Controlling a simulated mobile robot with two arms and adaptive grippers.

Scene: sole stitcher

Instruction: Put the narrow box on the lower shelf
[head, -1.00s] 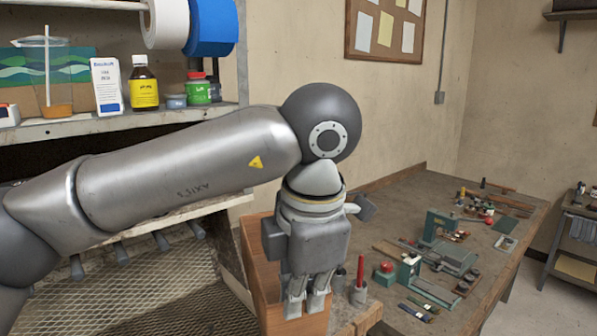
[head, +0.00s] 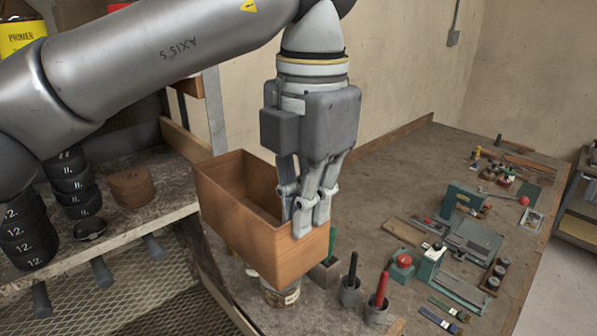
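The narrow box (head: 245,232) is an open-topped brown wooden box in the middle of the head view. My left gripper (head: 308,222) points down at the box's right end, with its fingers closed around the end wall. The box hangs at about the bench's left edge, partly in front of a can. The lower shelf (head: 150,222) is a worn board at the left, just left of the box, with black stacked pieces on it. My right gripper is not in view.
Stacked black cups (head: 25,232), a small dark dish (head: 91,229) and a brown round stack (head: 131,187) occupy the shelf. A can (head: 280,294) and pots with a black (head: 351,285) and a red tool (head: 379,300) stand close to the box. A mesh surface (head: 130,309) lies below.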

